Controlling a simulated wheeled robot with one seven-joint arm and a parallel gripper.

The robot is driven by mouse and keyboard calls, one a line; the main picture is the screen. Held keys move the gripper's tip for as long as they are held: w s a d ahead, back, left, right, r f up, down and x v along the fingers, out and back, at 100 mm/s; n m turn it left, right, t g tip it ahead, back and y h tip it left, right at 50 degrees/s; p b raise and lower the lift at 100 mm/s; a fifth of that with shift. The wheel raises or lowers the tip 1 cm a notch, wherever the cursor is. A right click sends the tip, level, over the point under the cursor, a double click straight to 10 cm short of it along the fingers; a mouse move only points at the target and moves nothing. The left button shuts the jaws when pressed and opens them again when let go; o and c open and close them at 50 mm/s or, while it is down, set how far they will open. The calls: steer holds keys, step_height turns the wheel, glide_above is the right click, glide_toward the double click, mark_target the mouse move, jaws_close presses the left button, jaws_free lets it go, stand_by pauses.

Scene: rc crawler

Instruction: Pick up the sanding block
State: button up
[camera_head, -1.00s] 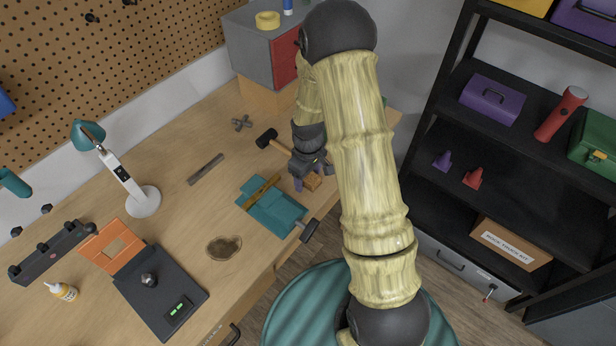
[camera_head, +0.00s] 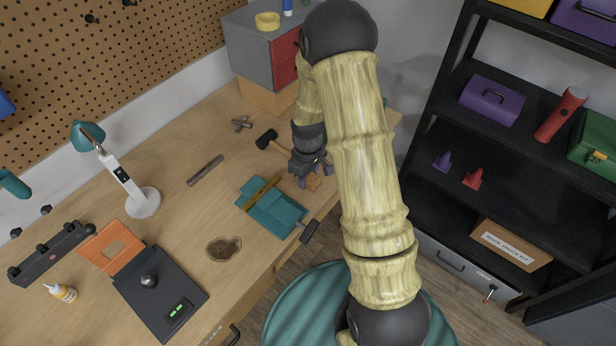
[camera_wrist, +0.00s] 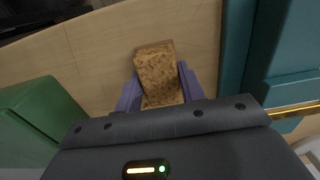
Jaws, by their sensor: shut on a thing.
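The sanding block (camera_wrist: 157,72) is a small brown, speckled, cork-like block. In the wrist view it sits between the two purple fingers of my gripper (camera_wrist: 158,88), which are shut on it. In the head view my gripper (camera_head: 307,176) is at the right part of the workbench, and the block (camera_head: 314,182) shows as a small tan patch by the fingers. Whether the block touches the bench or is slightly raised I cannot tell. My arm hides part of the bench behind it.
A teal vise (camera_head: 272,209) lies just left of my gripper, and a black-headed hammer (camera_head: 267,139) lies behind it. In the wrist view a green object (camera_wrist: 38,115) is at the left. The bench's edge is close by. A desk lamp (camera_head: 142,200) stands farther left.

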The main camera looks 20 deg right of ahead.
mark_target(311, 175)
step_height(311, 175, up, 10)
steer(key=shift+b, duration=0.85)
steer(key=shift+o, duration=0.6)
steer(key=d+r+p, duration=0.1)
steer(key=p, duration=0.3)
steer(key=shift+w+r, duration=0.1)
steer(key=shift+r, duration=0.15)
steer(key=shift+c, duration=0.2)
steer(key=shift+m, duration=0.6)
steer(key=d+r+p, duration=0.1)
steer(key=p, duration=0.6)
steer(key=d+r+p, duration=0.1)
steer(key=r+p, duration=0.1)
steer(key=p, duration=0.6)
steer(key=shift+s+d, duration=0.35)
steer(key=shift+f, duration=0.15)
